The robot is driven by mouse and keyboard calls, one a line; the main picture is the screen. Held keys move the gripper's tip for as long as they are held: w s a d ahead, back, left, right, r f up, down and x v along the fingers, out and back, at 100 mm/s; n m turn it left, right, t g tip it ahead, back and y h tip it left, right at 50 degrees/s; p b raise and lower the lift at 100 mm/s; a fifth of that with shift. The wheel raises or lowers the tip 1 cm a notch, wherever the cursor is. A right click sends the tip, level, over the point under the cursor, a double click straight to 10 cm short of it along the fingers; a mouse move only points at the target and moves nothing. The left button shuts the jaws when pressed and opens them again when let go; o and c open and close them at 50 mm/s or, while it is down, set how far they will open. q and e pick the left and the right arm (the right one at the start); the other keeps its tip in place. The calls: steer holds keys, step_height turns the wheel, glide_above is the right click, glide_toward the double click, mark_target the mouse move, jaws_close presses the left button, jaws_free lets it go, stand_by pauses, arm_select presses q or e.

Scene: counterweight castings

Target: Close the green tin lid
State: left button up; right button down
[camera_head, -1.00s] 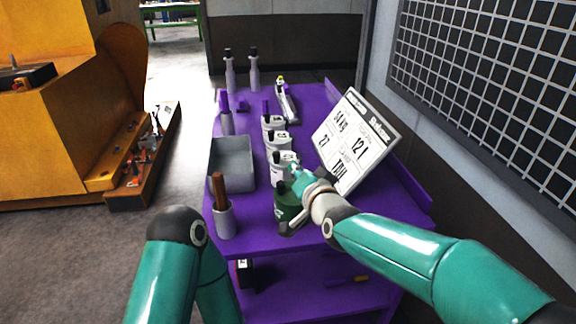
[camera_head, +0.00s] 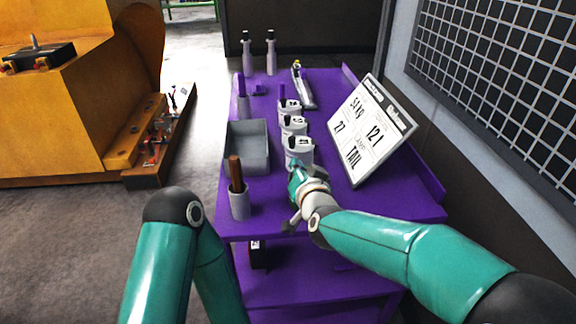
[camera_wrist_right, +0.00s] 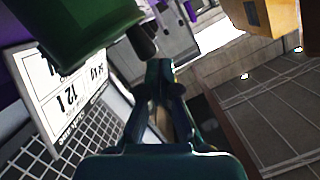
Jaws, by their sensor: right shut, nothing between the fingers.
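The green tin (camera_wrist_right: 85,22) fills the upper left of the right wrist view, close to my right gripper (camera_wrist_right: 160,68), with a dark knob (camera_wrist_right: 142,40) at its edge. I cannot tell whether its lid is open or closed. In the head view the tin is hidden behind my right gripper (camera_head: 296,178) and wrist, at the near end of the row of white tins (camera_head: 299,150). My right gripper is shut and empty; I cannot tell whether it touches the tin. My left gripper is out of view; only my left arm shows.
On the purple cart (camera_head: 270,218) stand a grey bin (camera_head: 247,150), a grey cup (camera_head: 239,204) with brown sticks, and several bottles at the back. A white sign (camera_head: 372,130) leans close on the right. A mesh wall rises beyond it.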

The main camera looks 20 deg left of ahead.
steer(key=shift+s+a+f, duration=0.1)
steer(key=shift+s+f, duration=0.05)
steer(key=shift+f, duration=0.25)
